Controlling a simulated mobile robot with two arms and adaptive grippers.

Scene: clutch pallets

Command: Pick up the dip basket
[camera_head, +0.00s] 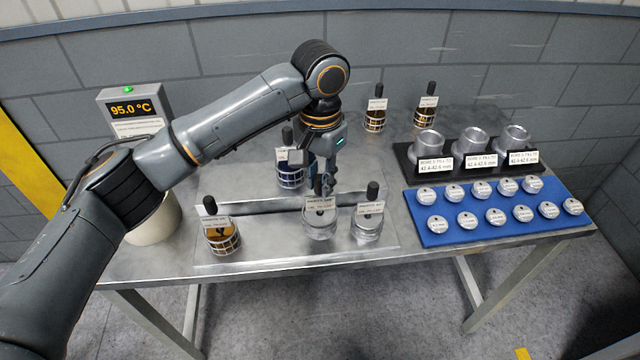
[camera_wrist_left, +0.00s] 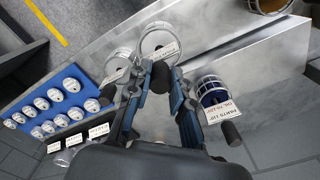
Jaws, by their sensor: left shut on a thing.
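My left gripper (camera_head: 325,185) points down at the front middle of the steel table, shut on the dark knob of a labelled clear dip basket (camera_head: 319,228). The left wrist view shows this basket (camera_wrist_left: 159,35) just beyond the fingertips (camera_wrist_left: 161,78). I cannot tell whether it touches the table. A similar clear basket (camera_head: 367,229) stands close to its right. An amber basket (camera_head: 223,242) stands front left. A dark blue basket (camera_head: 290,178) stands behind, partly hidden by the gripper. My right gripper is not in view.
Two amber baskets (camera_head: 375,122) stand at the back. A blue mat (camera_head: 445,236) with several labelled discs and a black rack (camera_head: 409,170) with three metal cylinders lie to the right. A heater box (camera_head: 135,108) reading 95.0 °C and a pale pot (camera_head: 158,222) stand left.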

